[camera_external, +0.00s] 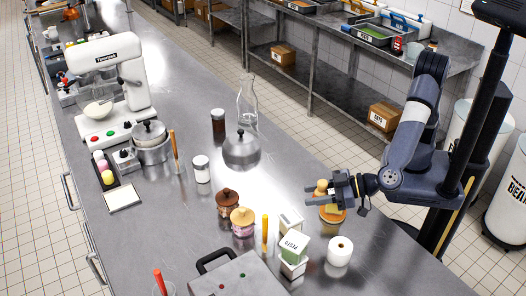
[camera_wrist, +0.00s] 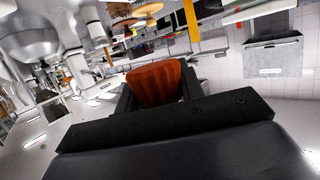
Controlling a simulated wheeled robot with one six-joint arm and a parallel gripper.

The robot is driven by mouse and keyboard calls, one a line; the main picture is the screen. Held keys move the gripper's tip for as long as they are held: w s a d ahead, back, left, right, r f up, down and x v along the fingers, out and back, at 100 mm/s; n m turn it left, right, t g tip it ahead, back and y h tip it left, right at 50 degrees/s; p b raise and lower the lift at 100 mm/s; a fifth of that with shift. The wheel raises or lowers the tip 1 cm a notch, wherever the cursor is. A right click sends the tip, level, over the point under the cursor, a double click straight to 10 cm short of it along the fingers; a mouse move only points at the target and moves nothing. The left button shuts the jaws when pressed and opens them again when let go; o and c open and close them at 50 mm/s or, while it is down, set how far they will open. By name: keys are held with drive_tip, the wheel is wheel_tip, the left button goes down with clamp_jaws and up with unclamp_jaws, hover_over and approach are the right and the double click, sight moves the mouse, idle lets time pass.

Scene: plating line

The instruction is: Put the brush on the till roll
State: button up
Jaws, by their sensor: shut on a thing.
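My gripper (camera_external: 324,196) is shut on the brush (camera_external: 321,187), above the counter's right side. A pale wooden part of the brush shows over the fingers. In the wrist view, a ribbed orange-brown block of the brush (camera_wrist: 155,84) sits between the two black fingers (camera_wrist: 157,90). The till roll (camera_external: 339,250) is a white upright roll with a dark centre hole on the counter. It stands apart from my gripper, nearer the camera. The till roll is not clear in the wrist view.
An orange round thing (camera_external: 333,213) shows just under my gripper; its link to the brush is unclear. White boxes (camera_external: 293,252) stand left of the roll. A grey lidded case (camera_external: 240,278) and two jars (camera_external: 242,222) are further left. Bare counter (camera_external: 395,268) lies to the right.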

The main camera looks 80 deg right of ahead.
drive_tip(key=s+a+n+y, duration=0.1)
drive_tip(key=s+a+y, duration=0.1)
drive_tip(key=s+a, duration=0.5)
hover_over(335, 246)
wheel_tip(335, 246, down, 5)
drive_tip(key=shift+f, duration=2.5)
drive_tip(key=shift+f, duration=0.2)
drive_tip(key=o, duration=1)
drive_tip(key=shift+r, duration=0.1)
